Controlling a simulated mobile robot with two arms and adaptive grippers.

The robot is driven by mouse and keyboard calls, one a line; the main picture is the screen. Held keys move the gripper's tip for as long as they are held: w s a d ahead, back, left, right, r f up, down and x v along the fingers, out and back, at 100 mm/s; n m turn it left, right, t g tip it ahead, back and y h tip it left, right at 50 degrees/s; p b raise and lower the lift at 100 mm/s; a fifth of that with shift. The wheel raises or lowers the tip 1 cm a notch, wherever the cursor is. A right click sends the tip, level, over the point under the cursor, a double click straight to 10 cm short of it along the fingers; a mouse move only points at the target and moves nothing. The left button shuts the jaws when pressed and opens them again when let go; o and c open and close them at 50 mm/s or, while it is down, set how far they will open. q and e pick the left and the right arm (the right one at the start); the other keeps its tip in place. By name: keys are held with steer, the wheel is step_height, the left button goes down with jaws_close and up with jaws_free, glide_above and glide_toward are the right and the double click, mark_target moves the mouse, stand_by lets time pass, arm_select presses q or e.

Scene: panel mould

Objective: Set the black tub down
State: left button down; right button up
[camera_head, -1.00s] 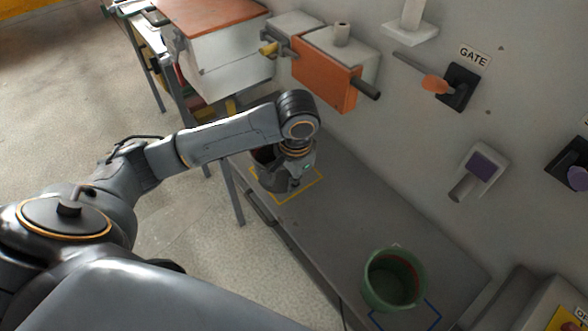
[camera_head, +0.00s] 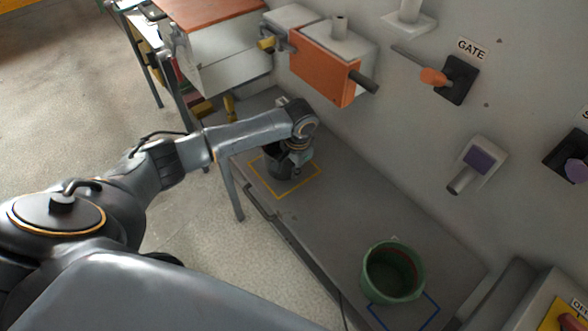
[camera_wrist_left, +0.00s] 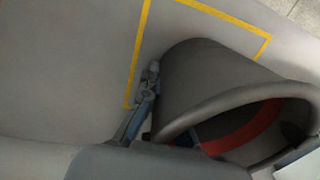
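The black tub (camera_head: 279,165), dark grey with a red inside, is at the far end of the grey bench, within the yellow outline (camera_head: 285,194) as seen from the head. It looks upright and at or very near the bench top; any small gap under it cannot be seen. My left gripper (camera_head: 297,160) is at the tub's right side. In the left wrist view the tub (camera_wrist_left: 205,82) is close, with one finger against its outer wall; the other finger's contact is hidden. My right gripper is not in view.
A green tub (camera_head: 392,272) stands at the near end of the bench, by a blue outline (camera_head: 420,318). An orange-and-white box unit (camera_head: 325,65) juts from the wall near my left wrist. The bench between the tubs is clear.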

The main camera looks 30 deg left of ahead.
arm_select(q)
steer(key=c, duration=2)
jaws_free()
steer(key=shift+f, duration=0.1)
steer(key=shift+c, duration=0.2)
steer(key=o, duration=0.5)
steer(key=r, duration=0.8)
steer(key=d+r, duration=0.1)
steer(key=r, duration=0.3)
steer(key=shift+s+r, duration=0.15)
steer(key=shift+s, duration=0.1)
steer(key=shift+d, duration=0.1)
